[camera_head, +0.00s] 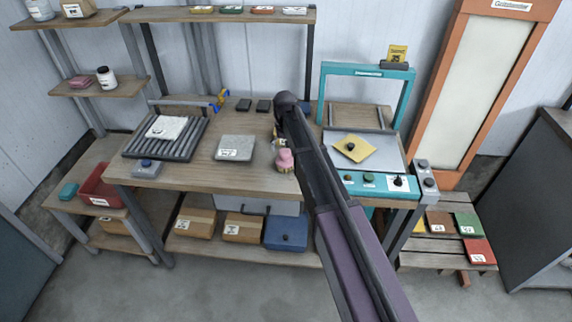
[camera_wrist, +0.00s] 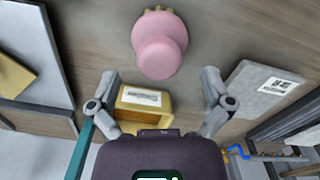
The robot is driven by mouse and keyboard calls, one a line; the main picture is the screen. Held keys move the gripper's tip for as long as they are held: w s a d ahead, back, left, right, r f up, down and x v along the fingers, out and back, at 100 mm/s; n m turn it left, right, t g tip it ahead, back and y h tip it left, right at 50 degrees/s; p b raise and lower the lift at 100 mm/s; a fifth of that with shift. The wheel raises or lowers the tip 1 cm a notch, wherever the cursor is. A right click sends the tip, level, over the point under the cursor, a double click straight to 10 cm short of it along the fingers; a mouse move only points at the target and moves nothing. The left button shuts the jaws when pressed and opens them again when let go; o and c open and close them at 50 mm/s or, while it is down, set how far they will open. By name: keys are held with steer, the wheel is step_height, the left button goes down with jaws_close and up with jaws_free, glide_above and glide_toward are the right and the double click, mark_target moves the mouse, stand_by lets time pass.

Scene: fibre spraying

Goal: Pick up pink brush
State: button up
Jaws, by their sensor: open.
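The pink brush (camera_head: 285,161) stands on the wooden workbench, right of a grey labelled slab. In the wrist view the brush (camera_wrist: 160,45) shows its rounded pink handle, with pale bristles peeking out at its top edge. My gripper (camera_wrist: 160,76) is open, its two grey fingers spread wide. The brush lies ahead of the fingertips, apart from them. A yellow labelled block (camera_wrist: 143,103) shows between the fingers, nearer the palm. In the head view my arm hides most of the gripper.
The grey slab (camera_head: 235,148) and a roller rack (camera_head: 165,138) are left of the brush. A teal-framed machine (camera_head: 375,183) with a yellow pad (camera_head: 354,149) stands to the right. A shelf (camera_head: 225,14) overhangs the bench back. Bench surface in front of the slab is bare.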

mark_target(285, 152)
steer(key=shift+f+b, duration=1.35)
steer(key=shift+f, duration=0.3)
steer(key=c, duration=1.2)
